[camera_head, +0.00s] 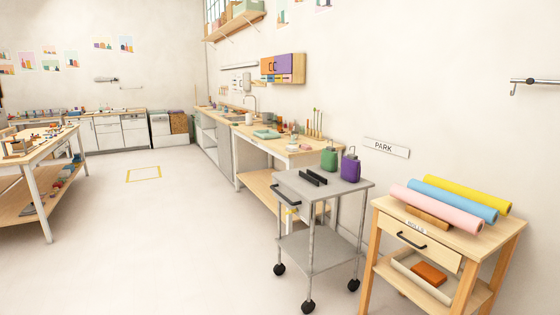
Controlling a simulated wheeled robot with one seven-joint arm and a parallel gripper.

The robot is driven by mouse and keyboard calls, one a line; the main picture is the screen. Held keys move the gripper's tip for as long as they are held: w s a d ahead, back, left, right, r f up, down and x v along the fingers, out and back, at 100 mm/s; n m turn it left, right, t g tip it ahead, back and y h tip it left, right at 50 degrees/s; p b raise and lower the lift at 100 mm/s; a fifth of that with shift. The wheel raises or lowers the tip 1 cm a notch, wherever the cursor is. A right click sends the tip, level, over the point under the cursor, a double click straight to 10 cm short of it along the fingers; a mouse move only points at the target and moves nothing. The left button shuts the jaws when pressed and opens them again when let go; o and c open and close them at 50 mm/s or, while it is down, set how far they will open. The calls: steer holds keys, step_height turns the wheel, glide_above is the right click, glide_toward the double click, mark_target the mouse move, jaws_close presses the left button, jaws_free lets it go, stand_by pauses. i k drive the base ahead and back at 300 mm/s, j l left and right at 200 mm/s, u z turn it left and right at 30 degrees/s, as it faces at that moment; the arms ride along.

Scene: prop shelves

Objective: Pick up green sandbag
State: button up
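A green bag-like object (329,160) with a thin handle on top stands upright on the grey cart's top (340,188), near its back edge. It looks like the green sandbag. A similar purple one (350,168) stands just to its right, slightly nearer. The lower part of the green one is close to the purple one; I cannot tell whether they touch. My gripper is not in view.
Two dark bars (313,178) lie on the cart top, left of the bags. The cart has a side handle and black wheels. A wooden stand (505,228) with coloured rolls is at right. A workbench (262,148) is behind.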

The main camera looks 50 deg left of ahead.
mark_target(329, 156)
steer(key=u, duration=1.3)
steer(key=i+j+u, duration=0.3)
steer(key=i, duration=0.35)
steer(key=i+j+u, duration=0.3)
steer(key=i, duration=0.4)
steer(key=i+u, duration=0.3)
steer(key=i, duration=0.4)
steer(key=i+u, duration=0.15)
steer(key=i, duration=1.6)
steer(key=i+z, duration=0.5)
steer(key=i+j+z, duration=0.25)
steer(key=i+z, duration=0.4)
steer(key=z, duration=0.25)
steer(key=i+z, duration=0.15)
steer(key=z, duration=0.3)
steer(key=i+j+z, duration=0.1)
steer(key=z, duration=0.3)
steer(key=i+j+z, duration=0.15)
steer(key=z, duration=0.3)
steer(key=j+z, duration=0.25)
steer(key=z, duration=0.15)
steer(key=i+j+z, duration=0.25)
steer(key=j+z, duration=0.25)
